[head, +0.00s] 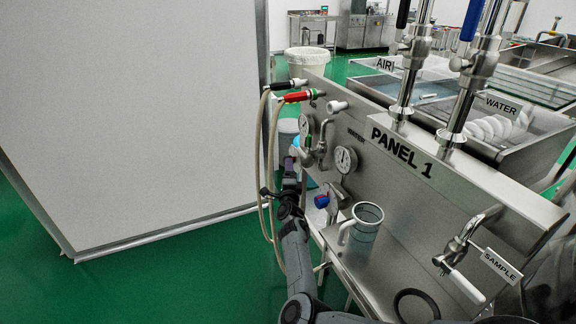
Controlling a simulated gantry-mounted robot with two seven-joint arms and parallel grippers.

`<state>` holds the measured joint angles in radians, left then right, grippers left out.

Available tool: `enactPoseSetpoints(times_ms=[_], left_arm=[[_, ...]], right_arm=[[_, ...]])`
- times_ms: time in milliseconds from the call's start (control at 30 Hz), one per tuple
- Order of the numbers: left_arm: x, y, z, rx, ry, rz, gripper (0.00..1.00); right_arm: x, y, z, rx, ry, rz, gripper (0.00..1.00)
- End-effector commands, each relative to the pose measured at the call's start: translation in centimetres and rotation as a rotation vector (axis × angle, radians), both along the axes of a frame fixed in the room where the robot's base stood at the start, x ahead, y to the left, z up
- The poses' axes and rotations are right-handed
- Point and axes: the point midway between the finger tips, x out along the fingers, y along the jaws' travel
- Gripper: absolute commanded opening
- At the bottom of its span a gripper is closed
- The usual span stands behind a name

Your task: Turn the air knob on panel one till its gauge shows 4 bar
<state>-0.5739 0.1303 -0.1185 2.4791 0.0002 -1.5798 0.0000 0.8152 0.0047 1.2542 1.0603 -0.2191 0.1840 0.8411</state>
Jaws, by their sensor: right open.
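Panel 1 (455,205) is a steel panel running from upper left to lower right. A round gauge (304,124) sits at its far left end, seen edge-on; its reading is too small to tell. A second gauge (346,159) sits to its right under a WATER label. A light-blue part (297,141), possibly the air knob, shows just below the left gauge, partly hidden. A dark-blue knob (321,201) is lower down. My left gripper is not in view.
Pale hoses (259,160) hang from black and red-handled fittings (298,96), close beside my right arm. A steel jug (363,216) stands below the gauges. A sample tap (460,245) juts out at right. A large white wall panel (135,110) fills the left.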

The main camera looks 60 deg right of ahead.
Motion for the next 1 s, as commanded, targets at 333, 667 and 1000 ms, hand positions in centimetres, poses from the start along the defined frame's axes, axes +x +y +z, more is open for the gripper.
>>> enactPoseSetpoints(times_ms=[333,667,1000], left_arm=[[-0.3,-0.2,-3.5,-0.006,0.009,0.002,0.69],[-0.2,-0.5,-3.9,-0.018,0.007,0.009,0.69],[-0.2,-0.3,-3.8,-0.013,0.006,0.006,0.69]], right_arm=[[2.8,-3.9,0.5,0.000,-0.004,0.001,0.69],[3.4,-4.8,0.9,0.000,-0.001,0.001,0.69],[3.3,-4.7,0.9,0.001,-0.001,0.000,0.44]])
